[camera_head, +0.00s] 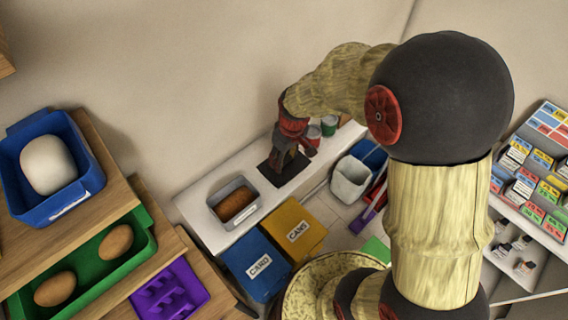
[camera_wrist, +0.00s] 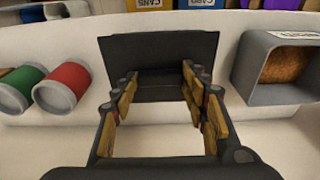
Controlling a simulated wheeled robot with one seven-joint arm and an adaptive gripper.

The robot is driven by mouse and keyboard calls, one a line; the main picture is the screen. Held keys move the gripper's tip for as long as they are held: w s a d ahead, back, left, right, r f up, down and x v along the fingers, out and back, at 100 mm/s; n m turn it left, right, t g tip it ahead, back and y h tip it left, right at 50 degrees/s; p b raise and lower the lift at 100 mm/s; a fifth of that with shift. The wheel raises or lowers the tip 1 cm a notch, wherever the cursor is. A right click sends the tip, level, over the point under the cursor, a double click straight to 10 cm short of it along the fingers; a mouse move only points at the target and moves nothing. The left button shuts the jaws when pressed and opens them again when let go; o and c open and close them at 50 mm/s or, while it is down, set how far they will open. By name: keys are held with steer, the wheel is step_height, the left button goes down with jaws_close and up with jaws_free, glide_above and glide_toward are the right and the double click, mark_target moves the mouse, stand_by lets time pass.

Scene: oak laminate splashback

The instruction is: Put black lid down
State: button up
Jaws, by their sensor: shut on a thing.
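The black lid (camera_head: 284,177) is a flat dark square over the white ledge in the head view. In the wrist view the black lid (camera_wrist: 158,46) is straight ahead, with its near part between the fingers. My gripper (camera_head: 288,156) points down at the lid. In the wrist view my gripper (camera_wrist: 160,82) is shut on the lid, its two fingers standing apart on either side of it. Whether the lid touches the ledge is hard to tell.
On the white ledge (camera_head: 190,206), a grey tin with a brown loaf (camera_head: 236,203) stands left of the lid. Red (camera_wrist: 65,84) and green (camera_wrist: 23,86) cylinders stand on the lid's other side. Blue (camera_head: 256,264) and yellow (camera_head: 297,229) boxes are in front of the ledge.

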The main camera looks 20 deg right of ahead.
mark_target(285, 160)
steer(key=shift+w+f, duration=0.15)
steer(key=shift+f, duration=0.1)
steer(key=shift+w+f, duration=0.1)
steer(key=shift+f, duration=1.45)
steer(key=shift+f, duration=0.1)
steer(key=o, duration=1)
